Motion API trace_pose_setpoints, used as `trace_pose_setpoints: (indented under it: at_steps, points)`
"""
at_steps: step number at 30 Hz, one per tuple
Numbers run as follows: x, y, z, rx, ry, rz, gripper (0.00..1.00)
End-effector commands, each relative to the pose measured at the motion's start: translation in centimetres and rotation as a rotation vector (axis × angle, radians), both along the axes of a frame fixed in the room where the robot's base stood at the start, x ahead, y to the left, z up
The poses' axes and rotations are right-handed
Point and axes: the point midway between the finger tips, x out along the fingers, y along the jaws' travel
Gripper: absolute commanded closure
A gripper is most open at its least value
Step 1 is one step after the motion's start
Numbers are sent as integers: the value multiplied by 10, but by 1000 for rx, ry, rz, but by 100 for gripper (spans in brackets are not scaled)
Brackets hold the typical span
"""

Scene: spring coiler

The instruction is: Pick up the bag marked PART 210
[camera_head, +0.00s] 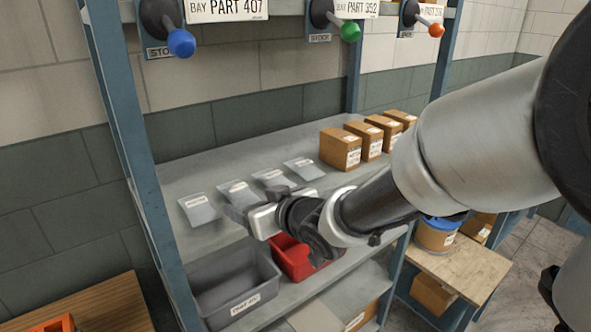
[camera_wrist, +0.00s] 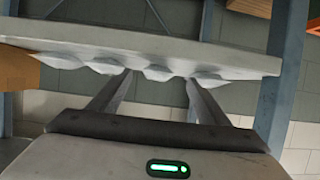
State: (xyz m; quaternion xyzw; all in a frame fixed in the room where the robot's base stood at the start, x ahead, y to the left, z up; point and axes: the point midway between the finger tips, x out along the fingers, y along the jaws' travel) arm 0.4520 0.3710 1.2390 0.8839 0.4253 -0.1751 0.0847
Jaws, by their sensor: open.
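Several flat grey bags with white labels lie in a row on the shelf (camera_head: 255,150): a leftmost bag (camera_head: 199,209), a second (camera_head: 238,192), a third (camera_head: 270,178) and a rightmost bag (camera_head: 304,169). Their labels are too small to read, so I cannot tell which is marked PART 210. My gripper (camera_head: 240,215) is at the shelf's front edge, close to the left and second bags. In the wrist view, which looks upside down, my gripper (camera_wrist: 157,84) has its fingers apart with nothing held, pointing toward the row of bags (camera_wrist: 160,73).
Brown boxes (camera_head: 340,148) stand on the shelf to the right. A grey bin (camera_head: 235,285) and a red bin (camera_head: 293,258) sit on the level below. A blue upright (camera_head: 135,150) bounds the left side. Levers with coloured knobs (camera_head: 181,43) hang above.

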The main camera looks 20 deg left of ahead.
Motion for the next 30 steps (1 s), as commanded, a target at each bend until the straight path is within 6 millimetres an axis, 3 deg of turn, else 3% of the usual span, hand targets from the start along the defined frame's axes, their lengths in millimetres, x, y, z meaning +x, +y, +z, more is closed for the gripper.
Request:
trace_pose_setpoints:
  at_steps: [6, 15, 24, 30]
  points:
    - [21, 22, -10, 0, 2, 1, 30]
    - [24, 25, -12, 0, 1, -1, 30]
    - [24, 25, -12, 0, 1, -1, 79]
    - [24, 25, -10, 0, -1, -2, 79]
